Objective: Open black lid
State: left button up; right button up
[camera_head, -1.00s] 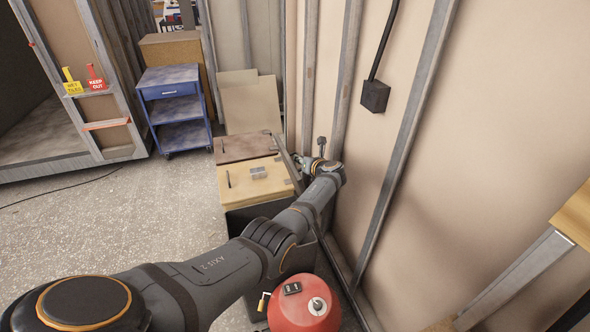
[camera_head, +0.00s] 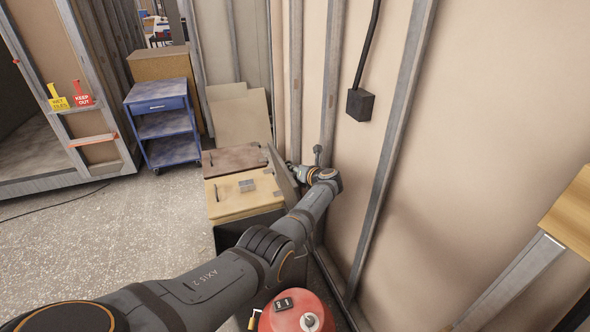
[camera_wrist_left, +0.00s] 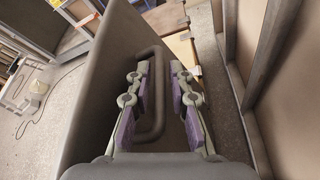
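The black lid shows in the left wrist view as a large dark panel (camera_wrist_left: 100,75) standing steeply, with a loop handle (camera_wrist_left: 158,65) on its face. In the head view a thin strip of a dark panel (camera_head: 281,176), apparently this lid, stands tilted beside the bins near the wall. My left gripper (camera_wrist_left: 160,95) is at the handle, with its purple-padded fingers apart and the handle bar between them. In the head view this gripper (camera_head: 292,169) is small and partly hidden by the panel and wrist. My right gripper is out of view.
Bins with a light wooden lid (camera_head: 225,202) and a brown lid (camera_head: 232,158) stand by the stud wall. A red round container (camera_head: 290,318) is below my left arm. A blue trolley (camera_head: 160,106) stands at the back left. The speckled floor (camera_head: 150,220) left of the bins is clear.

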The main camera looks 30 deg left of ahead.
pick_arm(q)
jog(key=shift+s+d+r, duration=0.1)
jog(key=shift+d, duration=0.1)
jog(key=v, duration=1.1)
jog(key=shift+s+d, duration=0.15)
jog(key=shift+d, duration=0.05)
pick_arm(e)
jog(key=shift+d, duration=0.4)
pick_arm(q)
jog(key=shift+r, duration=0.1)
